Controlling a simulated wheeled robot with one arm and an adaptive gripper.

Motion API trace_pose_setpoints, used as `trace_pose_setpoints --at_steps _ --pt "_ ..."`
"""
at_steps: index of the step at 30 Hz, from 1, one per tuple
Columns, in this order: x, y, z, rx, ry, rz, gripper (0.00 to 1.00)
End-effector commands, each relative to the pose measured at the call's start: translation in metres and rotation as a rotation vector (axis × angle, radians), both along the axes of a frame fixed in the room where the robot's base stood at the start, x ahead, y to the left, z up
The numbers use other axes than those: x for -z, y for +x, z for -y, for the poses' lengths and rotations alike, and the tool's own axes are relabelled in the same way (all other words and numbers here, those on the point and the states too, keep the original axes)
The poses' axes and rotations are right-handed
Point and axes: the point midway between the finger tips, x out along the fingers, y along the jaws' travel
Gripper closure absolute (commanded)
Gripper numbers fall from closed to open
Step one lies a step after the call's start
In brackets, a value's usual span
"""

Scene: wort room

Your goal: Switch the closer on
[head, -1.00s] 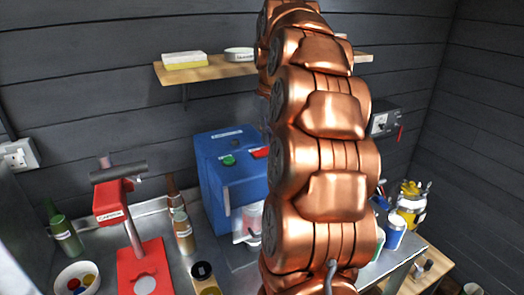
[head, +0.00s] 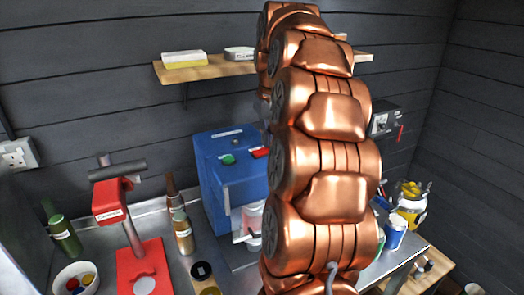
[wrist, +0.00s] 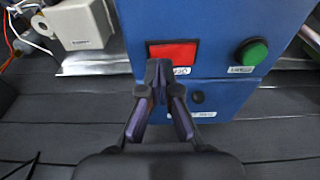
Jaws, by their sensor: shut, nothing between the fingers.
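I take the blue machine (head: 222,180) on the metal counter, in the middle of the head view, to be the closer; its labels are too small to read. It has a green round button (head: 228,159) and a red rectangular part (head: 260,152). The wrist view shows its blue panel close up, with the red part (wrist: 173,53), the green button (wrist: 252,52) and a small black round part (wrist: 197,97). My gripper (wrist: 160,72) is shut and empty, its tips overlapping the red part's edge in the picture; I cannot tell if they touch. My arm hides the gripper in the head view.
A red press (head: 128,215) stands left of the machine, with bottles (head: 183,235) between. A bowl of coloured caps (head: 75,278) is at front left. A wooden shelf (head: 215,70) is on the wall above.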

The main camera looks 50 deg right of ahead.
Motion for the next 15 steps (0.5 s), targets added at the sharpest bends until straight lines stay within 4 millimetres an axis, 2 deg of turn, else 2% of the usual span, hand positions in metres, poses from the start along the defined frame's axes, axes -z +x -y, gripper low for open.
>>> trace_pose_setpoints --at_steps 15 --pt "0.0067 0.0001 0.0 0.0 0.0 0.0 1.0"
